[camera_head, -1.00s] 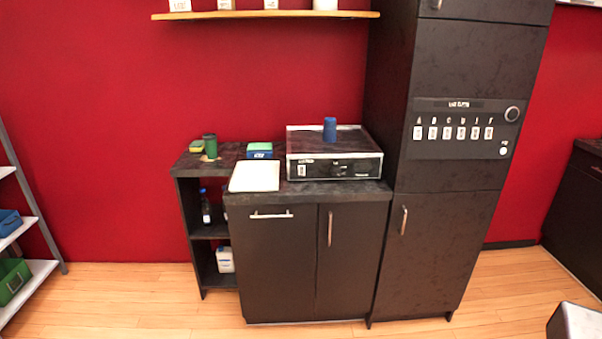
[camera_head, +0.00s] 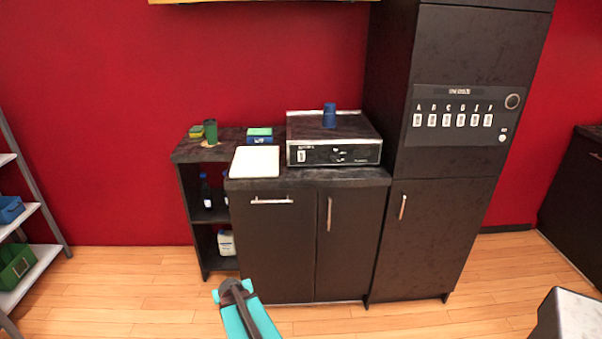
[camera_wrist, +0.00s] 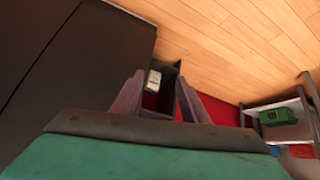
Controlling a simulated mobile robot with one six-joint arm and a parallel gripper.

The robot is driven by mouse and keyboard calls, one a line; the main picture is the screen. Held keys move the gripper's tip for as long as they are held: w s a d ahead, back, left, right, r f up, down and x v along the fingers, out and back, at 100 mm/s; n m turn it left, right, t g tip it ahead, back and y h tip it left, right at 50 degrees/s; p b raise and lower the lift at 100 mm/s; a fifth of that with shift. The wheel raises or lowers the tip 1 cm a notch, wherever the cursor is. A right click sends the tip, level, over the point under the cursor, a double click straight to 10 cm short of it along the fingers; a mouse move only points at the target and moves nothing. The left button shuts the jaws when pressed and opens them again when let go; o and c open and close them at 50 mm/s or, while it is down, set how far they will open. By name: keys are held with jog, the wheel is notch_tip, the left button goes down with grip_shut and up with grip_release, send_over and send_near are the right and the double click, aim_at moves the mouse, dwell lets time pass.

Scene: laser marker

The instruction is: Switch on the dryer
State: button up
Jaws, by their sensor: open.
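No label that I can read says dryer, so I cannot tell for sure which device it is. A black box-shaped device (camera_head: 333,152) with a dark front panel and small controls stands on the counter. A control panel (camera_head: 466,117) on the tall black cabinet has a row of several white switches under letters, a round dial (camera_head: 512,101) and a small white button (camera_head: 502,138). My gripper (camera_head: 231,290), on a turquoise arm, is low in front of the counter cabinet, away from both. In the wrist view my gripper (camera_wrist: 158,97) is open, with nothing between its fingers.
A blue cup (camera_head: 329,116) stands on the black device. A white tray (camera_head: 255,161) lies left of it. A low side shelf (camera_head: 197,155) holds a green cup (camera_head: 210,131) and bottles. Wooden floor in front is clear; a pale block (camera_head: 578,315) is at lower right.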

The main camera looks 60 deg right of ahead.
aim_at(302, 154)
jog(key=s+d+r+m+t+h+p, duration=0.1)
jog(key=d+r+m+t+h, duration=0.3)
jog(key=d+r, duration=1.5)
jog(key=s+d+r+h, duration=0.3)
jog(key=s+d+r, duration=0.1)
jog(key=d+r, duration=0.3)
jog(key=s+d+r+h+p, duration=0.1)
jog(key=s+d+r+h, duration=0.1)
jog(key=s+d+r, duration=0.2)
notch_tip(302, 154, up, 7)
jog(key=d, duration=0.3)
jog(key=shift+s+t+h, duration=0.25)
jog(key=shift+t+h, duration=0.15)
jog(key=shift+w, duration=0.1)
jog(key=shift+p+x, duration=1.45)
jog(key=shift+x, duration=5.35)
jog(key=shift+f, duration=0.1)
grip_shut()
